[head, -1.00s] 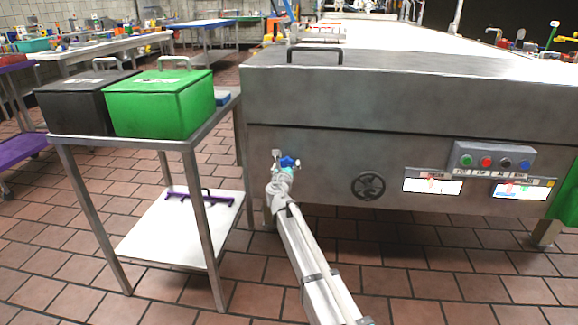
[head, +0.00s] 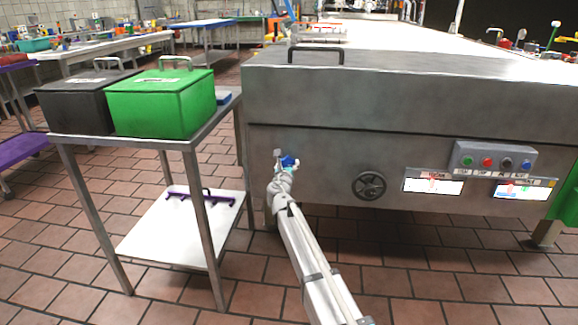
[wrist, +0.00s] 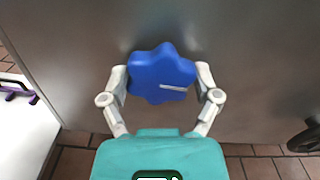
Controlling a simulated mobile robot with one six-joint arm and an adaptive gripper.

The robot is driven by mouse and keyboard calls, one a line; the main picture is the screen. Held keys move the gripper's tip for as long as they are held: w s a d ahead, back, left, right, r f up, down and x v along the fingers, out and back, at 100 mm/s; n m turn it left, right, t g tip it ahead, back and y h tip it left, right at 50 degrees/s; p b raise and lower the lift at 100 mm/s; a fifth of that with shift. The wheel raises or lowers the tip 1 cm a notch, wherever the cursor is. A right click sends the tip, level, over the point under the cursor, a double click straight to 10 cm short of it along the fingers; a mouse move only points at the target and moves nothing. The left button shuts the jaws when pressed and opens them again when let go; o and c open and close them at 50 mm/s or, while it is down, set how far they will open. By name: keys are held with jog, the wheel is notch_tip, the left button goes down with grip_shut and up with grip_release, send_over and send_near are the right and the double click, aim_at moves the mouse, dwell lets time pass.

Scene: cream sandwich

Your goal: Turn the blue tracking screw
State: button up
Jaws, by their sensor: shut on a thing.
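The blue tracking screw (wrist: 160,73) is a lobed knob on the grey steel side panel of the machine (head: 320,150). A pale line on its face lies nearly level, from its middle to the right in the wrist view. My gripper (wrist: 161,80) is shut on the screw, one pale finger on its left and one on its right. In the head view the screw (head: 289,161) shows as a small blue patch, partly hidden by my gripper (head: 286,160).
A black handwheel (head: 369,186) sits right of the screw on the same panel. A button box (head: 493,158) is further right. A steel cart (head: 196,145) with black (head: 75,105) and green (head: 162,103) boxes stands close on the left.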

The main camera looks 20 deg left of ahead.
jog(key=shift+w+m, duration=0.1)
jog(key=shift+m, duration=0.2)
jog(key=m, duration=0.3)
jog(key=shift+m, duration=0.3)
jog(key=m, duration=0.3)
jog(key=shift+d+m, duration=0.1)
jog(key=shift+m, duration=0.2)
jog(key=m, duration=0.3)
jog(key=shift+m, duration=0.3)
jog(key=m, duration=0.3)
jog(key=shift+m, duration=0.3)
jog(key=m, duration=0.3)
jog(key=shift+m, duration=0.3)
jog(key=m, duration=0.3)
jog(key=shift+m, duration=0.4)
jog(key=m, duration=0.3)
jog(key=shift+m, duration=0.3)
jog(key=shift+d+m, duration=0.1)
jog(key=shift+m, duration=1.7)
